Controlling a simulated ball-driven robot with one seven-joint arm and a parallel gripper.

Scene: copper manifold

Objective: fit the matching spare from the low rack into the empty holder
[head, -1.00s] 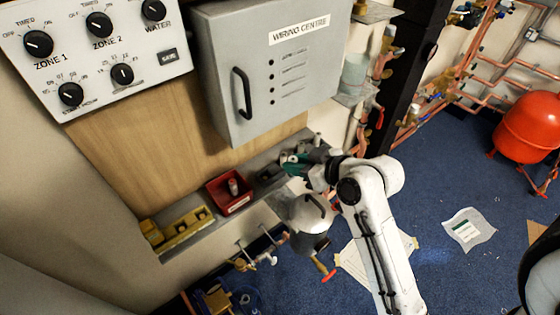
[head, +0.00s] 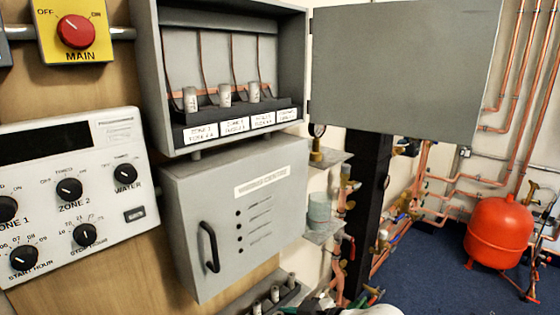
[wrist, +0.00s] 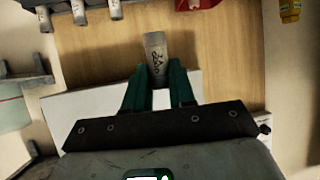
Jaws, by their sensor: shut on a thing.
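My gripper (wrist: 158,80) is shut on a pale grey cylindrical spare (wrist: 155,47) with dark markings too blurred to read. The spare stands out beyond the green fingers. In the head view the low rack (head: 262,303) shows at the bottom edge with several pale spares. Some spares also show at the top left of the wrist view (wrist: 78,12). The open upper box holds a dark holder block (head: 222,118) with three pale cylinders seated. The rightmost holder (head: 287,105) looks empty. The labels are too small to read surely. In the head view my gripper is mostly out of frame.
The open box door (head: 400,65) extends to the right of the upper box. The closed grey wiring cabinet (head: 235,215) with a black handle sits below it. Small shelves (head: 325,232) and copper pipes stand to its right. A red tray (wrist: 198,4) shows in the wrist view.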

